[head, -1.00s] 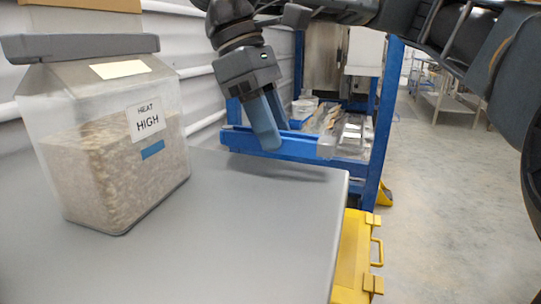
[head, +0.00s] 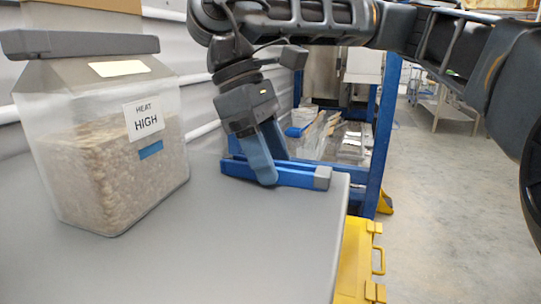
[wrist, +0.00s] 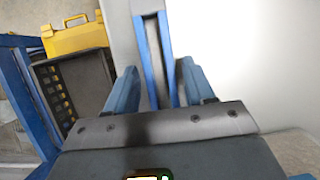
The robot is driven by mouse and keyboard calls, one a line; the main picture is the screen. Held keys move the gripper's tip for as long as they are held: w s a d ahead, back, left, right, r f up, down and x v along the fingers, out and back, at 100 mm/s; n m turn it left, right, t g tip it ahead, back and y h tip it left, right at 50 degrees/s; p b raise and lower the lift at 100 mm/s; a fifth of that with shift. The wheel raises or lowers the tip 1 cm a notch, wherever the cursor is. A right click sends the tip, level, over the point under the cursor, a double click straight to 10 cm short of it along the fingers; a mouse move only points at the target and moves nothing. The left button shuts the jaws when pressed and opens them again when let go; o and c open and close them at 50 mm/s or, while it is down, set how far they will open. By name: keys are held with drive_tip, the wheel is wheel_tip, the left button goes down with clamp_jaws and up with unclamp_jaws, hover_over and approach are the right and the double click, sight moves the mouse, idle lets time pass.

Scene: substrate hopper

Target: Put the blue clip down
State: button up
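The blue clip (head: 295,176) has two long blue bars and a grey end. In the head view it lies low at the far right corner of the grey tabletop, with no gap visible under it. My gripper (head: 270,178) points down over it, the near finger in front of the clip and hiding part of it. In the wrist view the clip (wrist: 147,62) runs between my two fingers (wrist: 158,68). A light gap shows between the left finger and the clip; the right finger is close beside it, and I cannot tell if they touch.
A clear hopper (head: 100,170) of pale flakes, labelled HEAT HIGH, stands at the left of the grey table (head: 230,245). The table's middle is clear. A blue-framed rack (head: 377,140) stands behind, and a yellow case (head: 352,265) is beyond the table's right edge.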

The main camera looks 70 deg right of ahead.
drive_tip(key=shift+o, duration=0.3)
drive_tip(key=shift+r, duration=0.1)
drive_tip(key=shift+r, duration=0.25)
drive_tip(key=p+v, duration=0.3)
drive_tip(key=v, duration=0.8)
drive_tip(key=shift+w+r, duration=0.15)
drive_tip(key=shift+r, duration=0.2)
idle(0.6)
